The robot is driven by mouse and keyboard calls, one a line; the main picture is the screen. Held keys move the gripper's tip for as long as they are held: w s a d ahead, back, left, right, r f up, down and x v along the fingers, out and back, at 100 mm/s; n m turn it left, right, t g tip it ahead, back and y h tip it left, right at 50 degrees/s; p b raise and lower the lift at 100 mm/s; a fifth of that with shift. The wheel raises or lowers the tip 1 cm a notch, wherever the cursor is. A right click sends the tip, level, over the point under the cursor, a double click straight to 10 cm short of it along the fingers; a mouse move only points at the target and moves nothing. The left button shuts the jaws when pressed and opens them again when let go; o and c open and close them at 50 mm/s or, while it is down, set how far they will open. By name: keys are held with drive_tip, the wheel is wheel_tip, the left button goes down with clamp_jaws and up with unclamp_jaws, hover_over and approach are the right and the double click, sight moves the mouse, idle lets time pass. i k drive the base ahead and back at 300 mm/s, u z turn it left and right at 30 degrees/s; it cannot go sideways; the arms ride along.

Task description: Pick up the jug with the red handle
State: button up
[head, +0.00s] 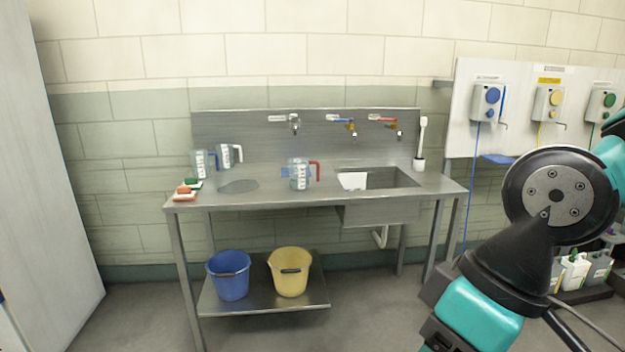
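The jug with the red handle (299,175) is clear with white markings and stands upright on the steel sink table (330,200), left of the basin. Its red handle points right. A small blue part shows at its left side; I cannot tell what it belongs to. A jug with a blue handle (199,164) and a jug with a white handle (226,156) stand at the table's back left. My arm is at the right, well apart from the jugs. My gripper is not in view.
A basin (375,178) is sunk into the table's right part, with several wall taps above. Brushes (184,193) lie at the left end. A white brush (421,145) stands at the back right. Blue (230,278) and yellow (290,274) buckets sit below. The floor in front is clear.

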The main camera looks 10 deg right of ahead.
sight(298, 167)
drive_tip(key=u, duration=0.2)
drive_tip(key=i, duration=0.9)
drive_tip(key=u, duration=1.35)
drive_tip(key=i, duration=2.6)
drive_tip(key=z, duration=0.4)
